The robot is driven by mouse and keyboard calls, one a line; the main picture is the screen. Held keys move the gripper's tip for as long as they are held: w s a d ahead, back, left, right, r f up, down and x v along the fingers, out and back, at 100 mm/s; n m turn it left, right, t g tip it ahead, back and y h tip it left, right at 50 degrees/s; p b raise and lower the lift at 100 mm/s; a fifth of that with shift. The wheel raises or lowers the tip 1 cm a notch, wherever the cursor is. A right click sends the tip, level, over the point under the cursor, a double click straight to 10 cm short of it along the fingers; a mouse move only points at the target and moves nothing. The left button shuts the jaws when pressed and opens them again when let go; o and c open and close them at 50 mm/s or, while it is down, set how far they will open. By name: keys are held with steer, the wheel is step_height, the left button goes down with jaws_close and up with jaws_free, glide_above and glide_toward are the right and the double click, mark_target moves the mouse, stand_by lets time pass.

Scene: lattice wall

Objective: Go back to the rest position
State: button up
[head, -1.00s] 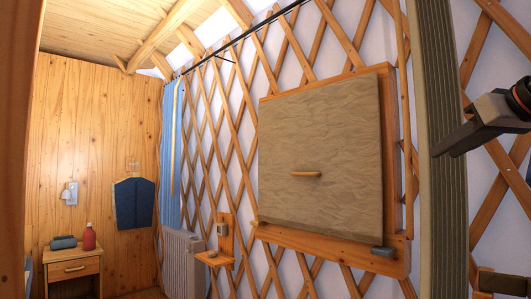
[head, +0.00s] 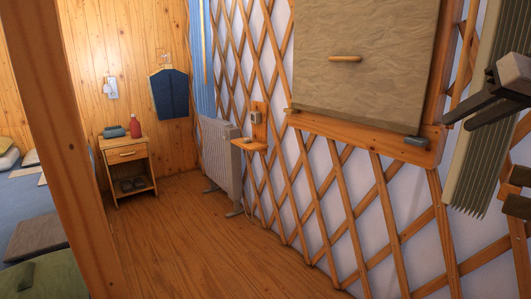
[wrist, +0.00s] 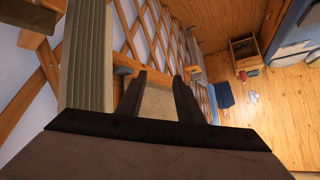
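My gripper (head: 456,124) is at the right edge of the head view, in front of the lattice wall (head: 357,180). Its two dark fingers also show in the wrist view (wrist: 159,76), spread apart with nothing between them. Beyond the gap lies a grey-brown panel (head: 365,75) with a wooden handle (head: 345,58), mounted on the lattice. The fingers look apart from the panel and the wall. A small grey block (head: 417,142) is on the right end of the panel's wooden ledge.
A pleated pale strip (head: 490,130) hangs beside my gripper. A nightstand (head: 128,165) bears a red bottle (head: 136,127). A wooden post (head: 62,150) is at left. The floor (head: 205,245) is clear.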

steer(key=s+a+f+g, duration=0.1)
steer(key=s+a+f, duration=0.2)
steer(key=f, duration=0.9)
steer(key=s+a+f+n+g+h, duration=0.1)
steer(key=s+a+f, duration=0.3)
steer(key=f, duration=0.8)
steer(key=s+a+f+g, duration=0.3)
steer(key=s+a+f, duration=0.1)
steer(key=f, duration=0.9)
steer(key=shift+s+h, duration=0.25)
steer(key=shift+h, duration=0.05)
steer(key=shift+d, duration=0.1)
